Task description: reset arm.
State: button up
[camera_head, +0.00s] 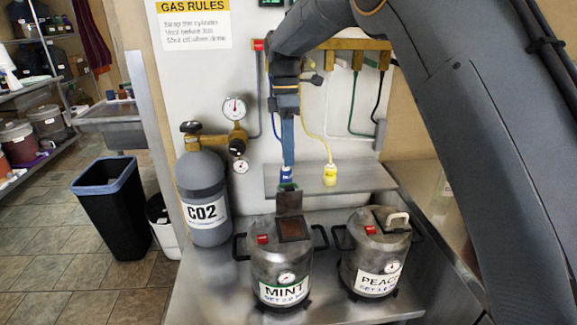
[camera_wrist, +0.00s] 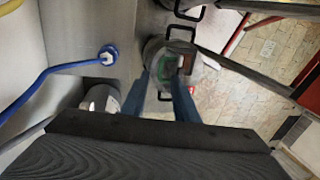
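My gripper (camera_wrist: 160,88) points down with its two blue fingers apart and nothing between them in the wrist view. In the head view, my gripper (camera_head: 287,160) hangs above the MINT bucket, seen edge-on. The MINT bucket (camera_head: 265,265) is a steel keg with a gauge, a red tag and a raised dark flap (camera_head: 289,202) at its top opening. Its top also shows beyond the fingers in the wrist view (camera_wrist: 157,50), with green inside. My arm crosses the right of the head view.
A PEACH bucket (camera_head: 362,262) stands to the right. The CO2 cylinder (camera_head: 203,195) stands left, with gauges. A blue hose connector (camera_wrist: 108,55) hangs left of my fingers; a yellow connector (camera_head: 329,175) hangs by the wall shelf (camera_head: 358,177). A black bin (camera_head: 113,208) stands on the floor.

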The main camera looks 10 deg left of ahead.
jog(key=shift+r, duration=0.15)
jog(key=s+d+f+m+t+y, duration=0.1)
jog(key=s+d+f+m, duration=0.3)
jog(key=d, duration=0.6)
jog(key=s+d+f+m, duration=0.1)
jog(key=d+m, duration=0.5)
jog(key=d, duration=0.3)
jog(key=s+d+f+m+t, duration=0.1)
jog(key=s+d+f+m, duration=0.2)
jog(key=s+d+m, duration=0.3)
jog(key=s+d+f+m+t, duration=0.1)
jog(key=s+d+f+m, duration=0.2)
jog(key=s+d+m, duration=0.3)
jog(key=s+d, duration=0.3)
jog(key=s, duration=0.4)
jog(key=shift+f, duration=0.2)
